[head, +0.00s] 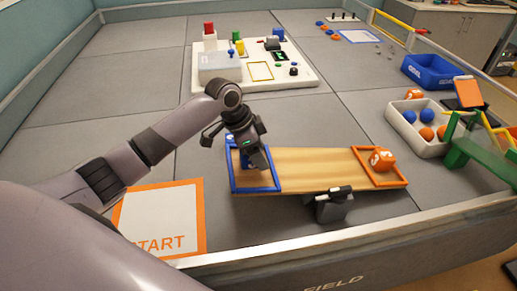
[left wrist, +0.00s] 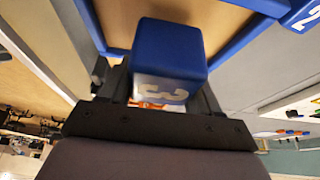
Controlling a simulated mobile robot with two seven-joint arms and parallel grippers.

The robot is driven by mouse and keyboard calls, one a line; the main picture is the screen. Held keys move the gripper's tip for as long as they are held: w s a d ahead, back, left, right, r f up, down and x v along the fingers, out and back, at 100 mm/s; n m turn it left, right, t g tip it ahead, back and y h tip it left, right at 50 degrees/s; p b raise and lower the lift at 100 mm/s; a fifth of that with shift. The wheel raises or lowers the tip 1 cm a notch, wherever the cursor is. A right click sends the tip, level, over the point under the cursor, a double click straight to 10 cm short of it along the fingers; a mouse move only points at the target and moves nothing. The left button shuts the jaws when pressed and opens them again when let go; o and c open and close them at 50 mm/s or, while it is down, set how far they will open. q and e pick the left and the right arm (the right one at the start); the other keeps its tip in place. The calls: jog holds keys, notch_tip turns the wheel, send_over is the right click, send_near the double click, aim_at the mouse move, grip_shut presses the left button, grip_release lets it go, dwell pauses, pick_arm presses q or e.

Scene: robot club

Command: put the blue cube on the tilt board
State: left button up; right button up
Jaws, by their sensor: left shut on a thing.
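The tilt board (head: 315,168) is a wooden plank with a blue frame at its left end and an orange frame at its right end. My left gripper (head: 252,150) is shut on the blue cube (head: 257,161), over the blue-framed end. In the left wrist view the cube (left wrist: 170,50), with a white digit, sits between the fingers, and the blue-framed board (left wrist: 205,14) shows behind it. I cannot tell whether the cube touches the board. My right gripper is not in view.
A dark pivot block (head: 333,206) stands at the board's front edge. A white tray (head: 432,147) with blue and orange balls and a green structure (head: 475,150) are at right. A white activity panel (head: 300,78) is behind. An orange-bordered START mat (head: 160,220) lies at left.

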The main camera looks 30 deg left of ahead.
pick_arm(q)
jog(key=shift+f, duration=0.3)
jog(key=o, duration=1.1)
jog(key=v, duration=0.5)
jog(key=shift+a+r+p, duration=0.15)
jog(key=shift+r+p, duration=0.2)
jog(key=shift+s+a+r, duration=0.2)
jog(key=shift+s+r, duration=0.1)
jog(key=shift+r, duration=0.35)
